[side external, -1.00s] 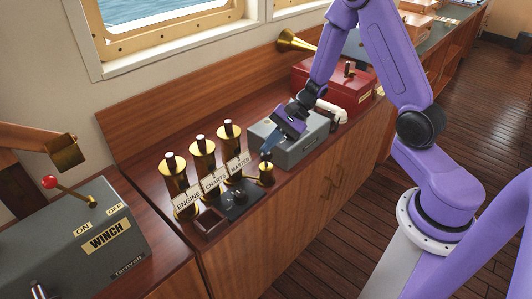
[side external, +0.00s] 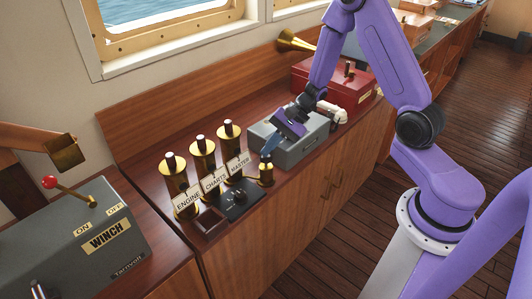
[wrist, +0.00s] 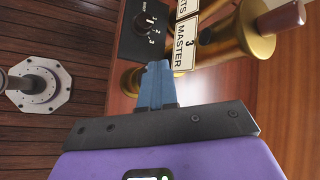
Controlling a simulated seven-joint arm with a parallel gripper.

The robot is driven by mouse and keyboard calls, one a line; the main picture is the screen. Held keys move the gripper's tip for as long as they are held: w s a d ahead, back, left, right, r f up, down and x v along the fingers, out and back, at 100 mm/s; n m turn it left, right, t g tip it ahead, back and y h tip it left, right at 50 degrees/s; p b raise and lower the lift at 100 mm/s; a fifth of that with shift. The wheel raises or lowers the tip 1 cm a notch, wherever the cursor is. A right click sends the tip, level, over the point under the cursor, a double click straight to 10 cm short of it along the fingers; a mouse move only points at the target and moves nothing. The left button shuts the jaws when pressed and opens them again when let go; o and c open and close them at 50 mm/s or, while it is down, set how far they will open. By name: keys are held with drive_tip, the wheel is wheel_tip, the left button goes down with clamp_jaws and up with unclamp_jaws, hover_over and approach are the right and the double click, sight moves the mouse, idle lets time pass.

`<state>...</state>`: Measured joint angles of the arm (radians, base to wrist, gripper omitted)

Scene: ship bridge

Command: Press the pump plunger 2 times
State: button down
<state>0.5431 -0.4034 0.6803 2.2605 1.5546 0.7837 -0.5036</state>
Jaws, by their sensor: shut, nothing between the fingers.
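A small brass fitting with a dark top (side external: 266,174), which looks like the pump with its plunger, stands at the counter's front edge, right of the black dial plate (side external: 238,201). My gripper (side external: 268,150) is shut and empty, its blue fingertips pointing down just above the fitting's top. I cannot tell whether they touch it. In the wrist view my gripper's blue fingers (wrist: 156,82) hide most of the fitting; a brass part (wrist: 129,80) shows beside them. The dial plate (wrist: 146,32) shows there with numbers.
Three tall brass cylinders (side external: 203,158) with labels ENGINE, CHARTS and MASTER stand to the left. A grey box (side external: 297,148) lies behind my gripper. A red case (side external: 372,100) stands farther right. A grey winch box (side external: 85,235) is at left.

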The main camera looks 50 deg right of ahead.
sight(269, 156)
drive_tip(key=shift+f, duration=0.75)
idle(0.7)
idle(0.3)
drive_tip(key=shift+r, duration=1.95)
wheel_tip(269, 156, up, 5)
